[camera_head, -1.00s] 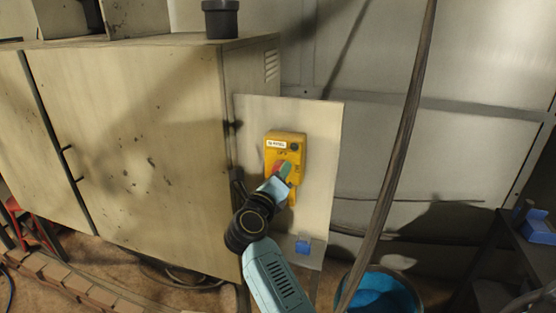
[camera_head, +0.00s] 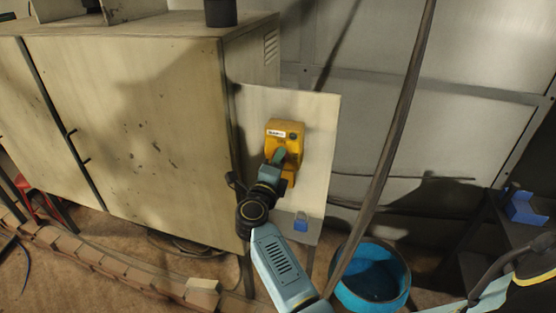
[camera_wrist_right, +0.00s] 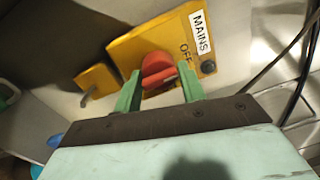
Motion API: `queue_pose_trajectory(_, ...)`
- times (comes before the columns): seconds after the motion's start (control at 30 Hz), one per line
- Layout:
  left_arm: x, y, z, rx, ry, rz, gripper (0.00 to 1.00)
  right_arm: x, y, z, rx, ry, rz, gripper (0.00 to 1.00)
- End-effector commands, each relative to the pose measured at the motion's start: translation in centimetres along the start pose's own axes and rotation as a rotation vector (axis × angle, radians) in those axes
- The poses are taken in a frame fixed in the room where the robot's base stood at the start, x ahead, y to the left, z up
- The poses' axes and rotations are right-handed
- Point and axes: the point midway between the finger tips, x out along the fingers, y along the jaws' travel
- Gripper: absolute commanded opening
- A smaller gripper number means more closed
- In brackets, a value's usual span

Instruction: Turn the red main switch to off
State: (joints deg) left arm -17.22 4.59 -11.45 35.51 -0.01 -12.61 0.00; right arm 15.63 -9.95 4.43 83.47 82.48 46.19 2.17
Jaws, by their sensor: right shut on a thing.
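The yellow switch box (camera_head: 289,132) is mounted on a pale panel (camera_head: 318,135). In the right wrist view the box (camera_wrist_right: 130,47) carries a MAINS label and the word OFF. Its red main switch (camera_wrist_right: 158,68) sits between the two green fingers of my right gripper (camera_wrist_right: 162,88). The fingers are shut on the red switch from both sides. In the head view my right gripper (camera_head: 279,157) covers the switch, and the red part is hidden. I cannot tell which mark the switch points at. My left gripper is not in view.
A large beige cabinet (camera_head: 150,110) stands left of the panel. A blue padlock (camera_head: 301,222) hangs low on the panel. A blue bucket (camera_head: 373,275) stands on the floor. A yellow tab (camera_wrist_right: 97,80) sits beside the box.

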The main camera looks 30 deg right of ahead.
Motion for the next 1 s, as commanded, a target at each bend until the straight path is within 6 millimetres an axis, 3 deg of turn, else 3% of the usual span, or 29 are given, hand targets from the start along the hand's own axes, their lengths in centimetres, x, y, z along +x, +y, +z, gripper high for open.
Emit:
queue_pose_trajectory(0.33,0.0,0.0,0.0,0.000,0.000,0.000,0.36,-0.2,0.6,-0.1,-0.009,0.001,0.010,0.18)
queue_pose_trajectory(0.37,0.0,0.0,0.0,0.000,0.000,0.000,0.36,-0.2,0.6,-0.1,-0.009,0.001,0.010,0.43)
queue_pose_trajectory(0.5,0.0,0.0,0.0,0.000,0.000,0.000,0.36,-0.1,0.4,-0.1,-0.008,0.000,0.007,0.60)
queue_pose_trajectory(0.83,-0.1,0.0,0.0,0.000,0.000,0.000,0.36,-0.4,0.2,0.0,-0.004,0.000,0.004,0.60)
queue_pose_trajectory(1.0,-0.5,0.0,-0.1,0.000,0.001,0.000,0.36,-2.7,0.2,0.0,-0.004,0.000,0.007,0.60)
